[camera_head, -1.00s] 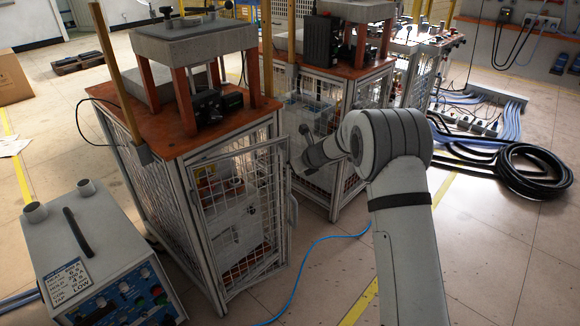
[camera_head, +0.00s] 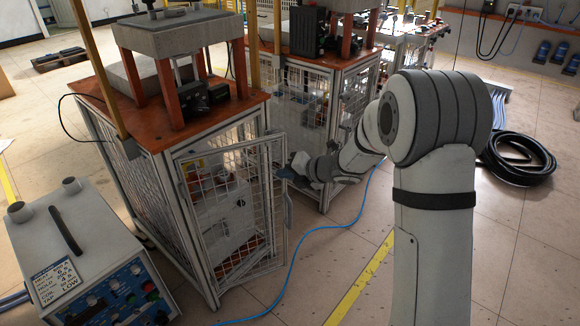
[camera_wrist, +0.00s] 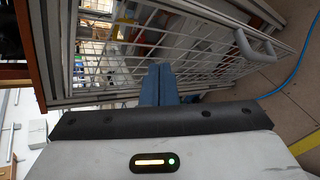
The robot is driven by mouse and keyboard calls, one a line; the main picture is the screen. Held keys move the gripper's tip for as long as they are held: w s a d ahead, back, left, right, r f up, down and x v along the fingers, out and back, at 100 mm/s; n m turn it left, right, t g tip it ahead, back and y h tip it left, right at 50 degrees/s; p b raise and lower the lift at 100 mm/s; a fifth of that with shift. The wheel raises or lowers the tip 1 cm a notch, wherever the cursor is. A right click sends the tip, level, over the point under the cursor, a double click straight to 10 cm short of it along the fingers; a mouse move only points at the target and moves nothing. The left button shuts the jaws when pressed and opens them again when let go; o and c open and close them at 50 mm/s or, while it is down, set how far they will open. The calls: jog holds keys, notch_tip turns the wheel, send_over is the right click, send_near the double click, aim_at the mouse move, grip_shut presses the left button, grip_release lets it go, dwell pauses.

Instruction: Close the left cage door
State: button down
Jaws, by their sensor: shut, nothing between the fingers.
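The left cage door (camera_head: 232,205) is a grey-framed wire mesh panel on the front of the left cage. It stands ajar, its right edge swung out from the cage. A grey handle (camera_head: 289,208) is on that edge. My gripper (camera_head: 286,174) is at the door's right edge, near the top of the handle; contact is unclear. In the wrist view, my gripper's blue fingers (camera_wrist: 158,84) are shut and empty, in front of the door mesh (camera_wrist: 205,68). The handle also shows there (camera_wrist: 256,46), to the right of the fingers.
The left cage has an orange top (camera_head: 150,128) carrying a grey press-like block. A grey control box (camera_head: 75,235) stands at front left. A second cage (camera_head: 305,95) stands behind my arm. A blue cable (camera_head: 330,228) crosses the floor. Floor in front of the door is mostly clear.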

jog(key=s+m+t+y+b, duration=0.2)
jog(key=s+m+t, duration=0.2)
jog(key=m, duration=1)
jog(key=m+t+h+b, duration=0.2)
jog(key=m+t+h, duration=0.3)
jog(key=m, duration=1)
send_near(286, 158)
jog(key=shift+t+y, duration=0.3)
jog(key=shift+y, duration=0.3)
jog(key=x, duration=0.2)
jog(key=b+x, duration=0.1)
jog(key=x, duration=0.1)
jog(key=f+b+x, duration=0.1)
jog(key=x, duration=0.1)
jog(key=shift+w, duration=0.45)
